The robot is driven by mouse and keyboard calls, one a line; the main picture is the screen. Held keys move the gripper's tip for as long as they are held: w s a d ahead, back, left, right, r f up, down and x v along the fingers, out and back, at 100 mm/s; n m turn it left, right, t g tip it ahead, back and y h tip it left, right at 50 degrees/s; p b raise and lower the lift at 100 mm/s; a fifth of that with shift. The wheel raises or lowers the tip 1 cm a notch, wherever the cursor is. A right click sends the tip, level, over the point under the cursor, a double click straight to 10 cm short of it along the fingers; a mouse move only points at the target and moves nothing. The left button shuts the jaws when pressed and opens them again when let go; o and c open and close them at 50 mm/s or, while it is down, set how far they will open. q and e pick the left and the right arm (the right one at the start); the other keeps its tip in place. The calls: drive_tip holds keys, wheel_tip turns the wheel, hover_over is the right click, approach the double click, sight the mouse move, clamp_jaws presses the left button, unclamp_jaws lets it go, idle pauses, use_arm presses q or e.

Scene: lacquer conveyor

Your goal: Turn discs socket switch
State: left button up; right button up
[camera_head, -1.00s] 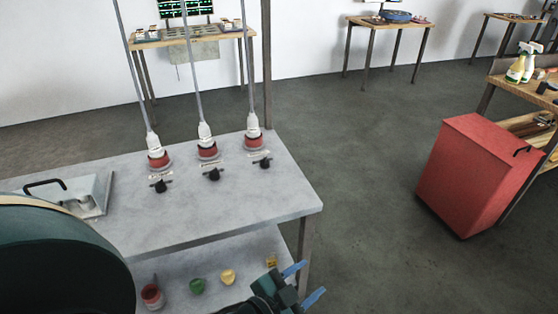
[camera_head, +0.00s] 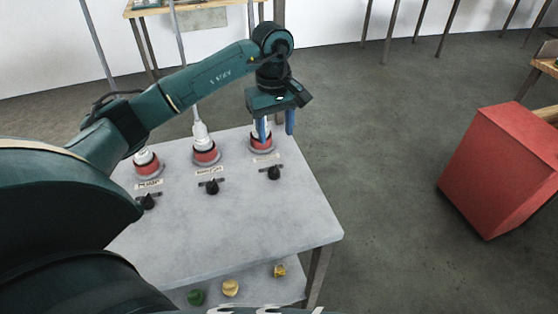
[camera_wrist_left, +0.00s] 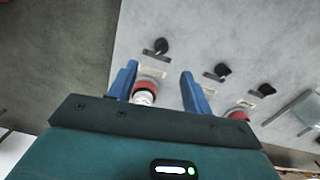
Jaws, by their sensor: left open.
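Three black switch knobs stand in a row on the grey table (camera_head: 250,215): left (camera_head: 147,202), middle (camera_head: 212,187) and right (camera_head: 274,172). Behind each is a red socket with a white plug: left (camera_head: 147,168), middle (camera_head: 206,155) and right (camera_head: 261,146). My left gripper (camera_head: 277,132) is open and empty, its blue fingers pointing down over the right socket and partly hiding its plug. In the left wrist view, the right socket (camera_wrist_left: 147,86) shows between the spread fingers (camera_wrist_left: 158,82), with its knob (camera_wrist_left: 161,46) just beyond the fingertips. My right gripper is not in view.
Small labels lie between sockets and knobs. Cables rise from the plugs. A lower shelf holds a green piece (camera_head: 195,297) and yellow pieces (camera_head: 230,288). A red cabinet (camera_head: 497,170) stands at the right, with open floor between it and the table.

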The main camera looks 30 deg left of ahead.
sight(274, 167)
use_arm(q)
drive_tip(key=f, duration=0.4)
drive_tip(key=f+p, duration=0.1)
drive_tip(key=f, duration=0.6)
drive_tip(key=shift+a+f+p, duration=0.35)
drive_tip(key=shift+p, duration=0.05)
drive_tip(key=shift+f, duration=0.55)
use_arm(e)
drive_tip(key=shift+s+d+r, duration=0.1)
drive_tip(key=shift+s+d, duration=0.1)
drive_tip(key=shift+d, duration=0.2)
use_arm(q)
drive_tip(key=c, duration=0.7)
drive_tip(key=shift+c, duration=1.4)
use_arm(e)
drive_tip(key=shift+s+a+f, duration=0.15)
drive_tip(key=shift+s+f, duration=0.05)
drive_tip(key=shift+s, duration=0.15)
